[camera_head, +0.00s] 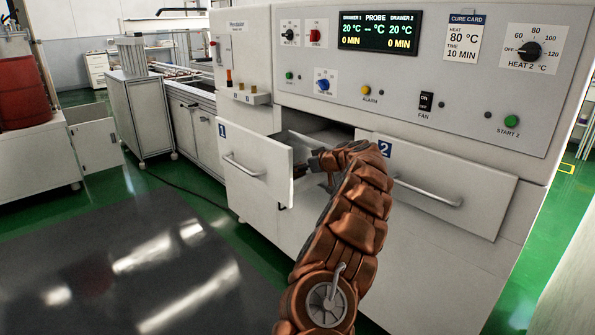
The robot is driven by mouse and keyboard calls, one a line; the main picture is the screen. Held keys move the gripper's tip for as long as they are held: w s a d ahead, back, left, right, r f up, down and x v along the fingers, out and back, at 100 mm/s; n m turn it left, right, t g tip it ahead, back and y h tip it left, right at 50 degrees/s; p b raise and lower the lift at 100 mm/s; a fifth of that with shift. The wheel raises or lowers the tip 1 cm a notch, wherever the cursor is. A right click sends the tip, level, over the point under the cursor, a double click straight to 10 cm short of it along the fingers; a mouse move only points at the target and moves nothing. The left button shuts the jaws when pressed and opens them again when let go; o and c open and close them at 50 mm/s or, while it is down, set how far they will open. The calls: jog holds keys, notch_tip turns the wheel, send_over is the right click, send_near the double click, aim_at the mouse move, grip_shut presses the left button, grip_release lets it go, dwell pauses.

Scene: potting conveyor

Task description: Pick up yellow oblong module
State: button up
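I cannot make out a yellow oblong module in this view. Drawer 1 (240,172) of the white curing machine stands pulled out, its front facing left. My brown-sleeved arm rises from the bottom middle and bends left over the open drawer. My gripper (302,171) is a small dark shape just behind the drawer front, at or in the drawer. Its fingers are mostly hidden, so I cannot tell whether it is open or holds something. The drawer's inside is mostly hidden by its front and my arm.
Drawer 2 (490,208) is to the right of my arm. A small ledge (246,97) with small coloured pieces sits above drawer 1. The control panel (430,75) is above. A dark glossy surface (130,270) fills the lower left. Green floor shows beside the machine.

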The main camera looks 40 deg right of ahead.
jog(key=shift+w, duration=0.3)
jog(key=shift+c, duration=0.4)
jog(key=c, duration=1.2)
